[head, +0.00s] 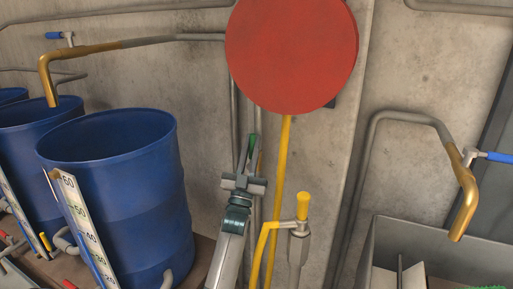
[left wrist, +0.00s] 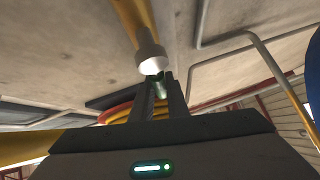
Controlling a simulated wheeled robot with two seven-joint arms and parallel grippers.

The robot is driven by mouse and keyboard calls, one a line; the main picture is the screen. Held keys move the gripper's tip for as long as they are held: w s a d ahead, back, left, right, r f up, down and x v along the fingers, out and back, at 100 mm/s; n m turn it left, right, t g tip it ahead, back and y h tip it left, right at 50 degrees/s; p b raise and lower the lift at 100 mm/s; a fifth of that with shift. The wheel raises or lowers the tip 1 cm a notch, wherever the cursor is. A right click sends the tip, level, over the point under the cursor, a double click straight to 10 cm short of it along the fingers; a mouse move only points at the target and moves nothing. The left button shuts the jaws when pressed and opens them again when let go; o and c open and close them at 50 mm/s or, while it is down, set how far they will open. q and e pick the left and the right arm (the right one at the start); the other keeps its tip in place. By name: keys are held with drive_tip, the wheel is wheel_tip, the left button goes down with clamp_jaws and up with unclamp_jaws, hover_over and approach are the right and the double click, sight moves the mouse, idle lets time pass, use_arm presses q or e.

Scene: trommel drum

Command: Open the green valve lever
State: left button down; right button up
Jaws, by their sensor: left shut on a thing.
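The green valve lever (head: 252,144) shows as a narrow upright green strip just above my left gripper, in front of the concrete wall. My left gripper (head: 248,160) reaches up from the bottom of the head view and is shut on the lever. In the left wrist view, the two dark fingers (left wrist: 160,98) have a small pale-green piece (left wrist: 159,84) between them. A yellow pipe with a pale collar (left wrist: 150,56) lies just beyond the fingertips. The valve body is mostly hidden. My right gripper is in neither view.
A large red disc (head: 292,50) hangs above right of the gripper. A yellow pipe (head: 279,180) and a yellow-handled valve (head: 303,207) stand close on its right. A blue barrel (head: 130,210) is to the left, and a grey bin (head: 430,240) at right.

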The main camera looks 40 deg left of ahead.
use_arm(q)
drive_tip(key=shift+a+n+g+y, duration=0.2)
drive_tip(key=shift+n+g+y, duration=0.1)
drive_tip(key=shift+n+y, duration=0.4)
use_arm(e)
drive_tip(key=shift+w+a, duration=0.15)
use_arm(q)
drive_tip(key=c, duration=1.7)
unclamp_jaws()
drive_tip(key=shift+c, duration=0.2)
drive_tip(key=shift+s+f, duration=0.1)
